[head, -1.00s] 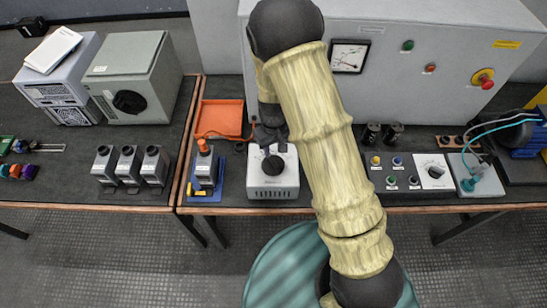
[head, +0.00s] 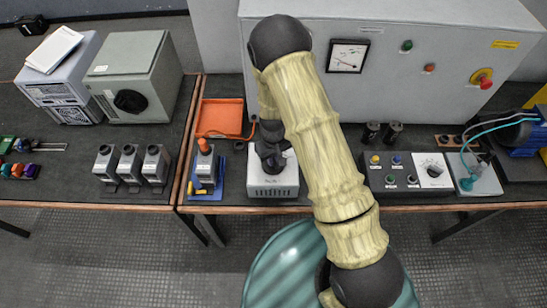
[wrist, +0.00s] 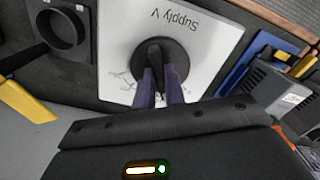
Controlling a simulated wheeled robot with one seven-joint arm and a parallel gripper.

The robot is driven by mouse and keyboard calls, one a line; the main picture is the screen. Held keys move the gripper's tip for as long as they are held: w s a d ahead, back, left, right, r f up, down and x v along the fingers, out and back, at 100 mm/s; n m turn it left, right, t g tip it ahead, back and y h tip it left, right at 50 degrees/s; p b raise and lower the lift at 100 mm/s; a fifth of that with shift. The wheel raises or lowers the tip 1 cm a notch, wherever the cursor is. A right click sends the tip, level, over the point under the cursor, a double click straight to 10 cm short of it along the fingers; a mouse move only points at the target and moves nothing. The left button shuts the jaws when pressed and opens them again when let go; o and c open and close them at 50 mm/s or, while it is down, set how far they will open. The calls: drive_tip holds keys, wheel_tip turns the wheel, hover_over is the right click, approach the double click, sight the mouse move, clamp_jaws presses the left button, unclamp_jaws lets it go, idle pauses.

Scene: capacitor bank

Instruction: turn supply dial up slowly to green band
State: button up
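The supply dial is a round black knob (wrist: 160,62) with a raised bar, on a white plate (wrist: 118,55) marked "Supply V" in the wrist view. The plate tops a small white box (head: 272,191) on the bench in the head view. My gripper (wrist: 160,80) is at the knob, its two narrow fingers close along both sides of the bar. They look shut on it. In the head view, my gripper (head: 271,158) hides most of the knob. The panel meter (head: 347,56) has a white face and a thin needle; its bands are too small to read.
A blue stand with a grey device (head: 205,170) is close left of the dial box, with an orange tray (head: 221,117) behind it. Black posts (head: 382,133) and a button box (head: 394,171) stand to the right. The grey cabinet (head: 300,95) rises behind.

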drive_tip(key=shift+m, duration=0.4)
clamp_jaws()
drive_tip(key=shift+a+m, duration=0.1)
drive_tip(key=shift+m, duration=2.4)
drive_tip(key=o, duration=0.7)
unclamp_jaws()
wheel_tip(320, 180, up, 17)
drive_tip(key=b, duration=0.2)
drive_tip(key=shift+r, duration=0.2)
